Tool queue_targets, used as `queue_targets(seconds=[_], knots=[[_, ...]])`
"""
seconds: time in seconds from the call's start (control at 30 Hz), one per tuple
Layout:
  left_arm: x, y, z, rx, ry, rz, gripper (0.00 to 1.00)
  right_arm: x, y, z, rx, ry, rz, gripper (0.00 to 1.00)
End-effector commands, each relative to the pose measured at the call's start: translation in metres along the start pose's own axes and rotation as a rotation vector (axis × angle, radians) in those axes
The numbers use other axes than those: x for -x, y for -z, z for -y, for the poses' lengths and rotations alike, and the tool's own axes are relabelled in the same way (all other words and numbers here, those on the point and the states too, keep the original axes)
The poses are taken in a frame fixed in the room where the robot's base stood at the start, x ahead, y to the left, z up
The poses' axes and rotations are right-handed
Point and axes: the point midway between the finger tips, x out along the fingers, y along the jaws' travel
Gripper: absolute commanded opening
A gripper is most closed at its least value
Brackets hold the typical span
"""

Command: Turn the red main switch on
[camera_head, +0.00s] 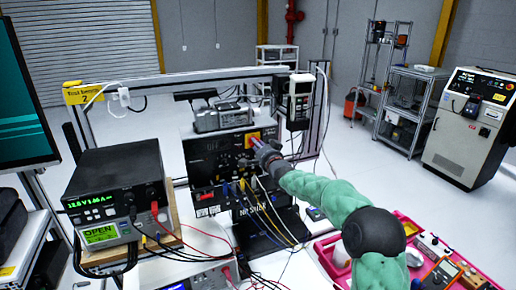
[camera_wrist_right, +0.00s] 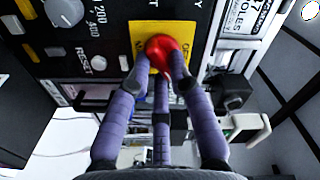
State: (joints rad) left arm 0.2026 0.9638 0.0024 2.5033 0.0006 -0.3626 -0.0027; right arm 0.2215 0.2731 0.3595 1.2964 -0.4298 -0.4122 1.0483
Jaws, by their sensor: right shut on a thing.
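The red main switch (camera_wrist_right: 161,47) is a round red knob on a yellow plate (camera_wrist_right: 150,30) on the black front panel (camera_head: 200,160) of the test unit. In the head view the yellow plate (camera_head: 254,134) shows at the panel's upper right, and the knob is mostly hidden by my fingers. My right gripper (camera_head: 257,143) reaches in from the right and is shut on the knob. In the right wrist view its purple fingers (camera_wrist_right: 160,78) touch the knob from the sides and below. The knob's turn angle cannot be told. My left gripper is not in view.
A RESET button (camera_wrist_right: 98,63) and a grey dial (camera_wrist_right: 64,10) sit left of the switch. Coloured cables (camera_head: 262,205) hang below the panel. A power supply (camera_head: 115,190) stands left. A pink tray (camera_head: 425,250) with tools lies at the lower right.

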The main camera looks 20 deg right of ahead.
Motion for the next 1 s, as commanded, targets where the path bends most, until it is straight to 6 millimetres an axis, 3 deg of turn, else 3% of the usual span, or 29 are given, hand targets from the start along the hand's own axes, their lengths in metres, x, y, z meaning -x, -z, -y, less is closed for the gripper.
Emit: queue_targets(seconds=[0.5, 1.0], knots=[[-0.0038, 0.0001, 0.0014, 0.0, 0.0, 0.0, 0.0, 0.0, -0.0018, -0.0015, -0.429, 0.0, -0.001, 0.0], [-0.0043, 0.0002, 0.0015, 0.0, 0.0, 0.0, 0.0, 0.0001, -0.003, -0.0021, -0.586, -0.001, 0.0, 0.0]])
